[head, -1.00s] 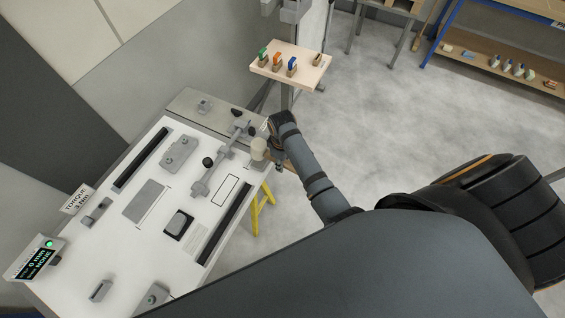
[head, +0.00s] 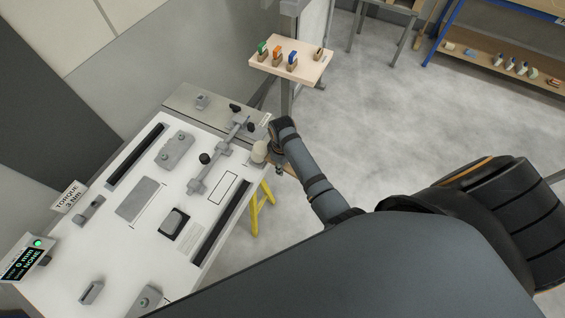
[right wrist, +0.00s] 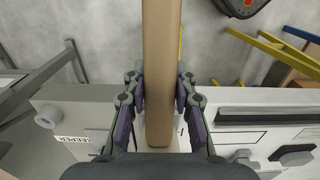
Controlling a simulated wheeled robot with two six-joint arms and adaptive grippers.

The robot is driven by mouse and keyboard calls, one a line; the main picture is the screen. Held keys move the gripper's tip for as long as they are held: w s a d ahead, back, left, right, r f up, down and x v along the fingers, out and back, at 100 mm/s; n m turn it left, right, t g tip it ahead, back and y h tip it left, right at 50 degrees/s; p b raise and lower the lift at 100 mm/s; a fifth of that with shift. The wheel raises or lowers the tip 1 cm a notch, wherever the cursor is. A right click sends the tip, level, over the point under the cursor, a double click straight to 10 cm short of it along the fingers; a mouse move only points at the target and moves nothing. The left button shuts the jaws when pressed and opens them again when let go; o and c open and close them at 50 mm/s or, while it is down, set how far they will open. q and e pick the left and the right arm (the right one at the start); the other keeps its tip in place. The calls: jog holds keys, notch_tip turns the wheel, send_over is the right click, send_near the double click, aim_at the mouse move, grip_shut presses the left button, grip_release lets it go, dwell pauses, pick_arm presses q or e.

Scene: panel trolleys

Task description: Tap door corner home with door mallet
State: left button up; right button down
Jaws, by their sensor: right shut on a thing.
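The white door panel (head: 120,245) lies flat on a trolley, with grey fittings and dark strips on it. A pale, round mallet head (head: 259,151) shows over the panel's right edge, near its far right corner; I cannot tell whether it touches. My right gripper (head: 277,150) is beside that head. In the right wrist view my right gripper (right wrist: 161,98) is shut on the mallet's wooden handle (right wrist: 160,45), which runs up out of the picture between the fingers. My left gripper is not in view.
A grey bar with knobs (head: 215,160) stands on the panel near the mallet. A display (head: 25,257) reads 0 mm NONE. A small shelf (head: 310,68) with coloured clips stands behind. A yellow trestle leg (head: 258,208) is under the right edge. Open floor is at right.

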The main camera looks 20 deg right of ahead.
jog(key=shift+s+f, duration=0.25)
jog(key=shift+f, duration=0.1)
jog(key=r+p, duration=0.2)
jog(key=r, duration=0.1)
jog(key=r+p, duration=0.1)
jog(key=p, duration=0.1)
jog(key=shift+w+r, duration=0.25)
jog(key=shift+r, duration=0.15)
jog(key=shift+s+r, duration=0.1)
jog(key=shift+r, duration=3.1)
